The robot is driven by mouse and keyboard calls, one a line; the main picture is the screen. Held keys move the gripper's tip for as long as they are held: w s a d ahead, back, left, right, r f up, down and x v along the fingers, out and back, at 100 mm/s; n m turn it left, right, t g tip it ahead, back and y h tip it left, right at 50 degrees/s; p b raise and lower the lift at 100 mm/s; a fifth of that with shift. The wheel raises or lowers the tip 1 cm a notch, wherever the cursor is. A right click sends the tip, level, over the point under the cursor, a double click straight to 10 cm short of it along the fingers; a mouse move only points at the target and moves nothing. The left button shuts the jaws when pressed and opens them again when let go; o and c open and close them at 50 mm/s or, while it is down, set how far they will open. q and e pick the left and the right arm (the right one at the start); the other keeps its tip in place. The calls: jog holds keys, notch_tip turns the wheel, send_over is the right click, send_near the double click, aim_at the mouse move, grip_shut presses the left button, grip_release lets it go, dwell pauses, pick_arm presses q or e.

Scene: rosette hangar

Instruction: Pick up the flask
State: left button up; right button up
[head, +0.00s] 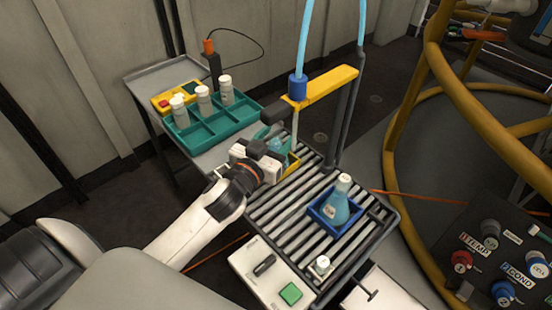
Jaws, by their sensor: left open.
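A flask (335,208) with blue liquid and a white cap stands upright in a blue square tray on the roller table (270,215). My left gripper (280,147) is open at the far left part of the rollers, away from that flask. A second bluish, flask-like thing (275,144) shows between its teal fingers, above a yellow-edged tray (293,163). The gripper hides much of it, and I cannot tell whether the fingers touch it. My right gripper is not in view.
A yellow arm (325,88) with a blue nozzle (297,87) and hose overhangs the rollers close to my left gripper. A teal crate (215,122) with white-capped bottles stands at the back left. A control box (275,275) is in front; a yellow rail (430,70) curves at right.

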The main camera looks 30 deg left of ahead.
pick_arm(q)
jog(key=shift+w, duration=0.95)
grip_shut()
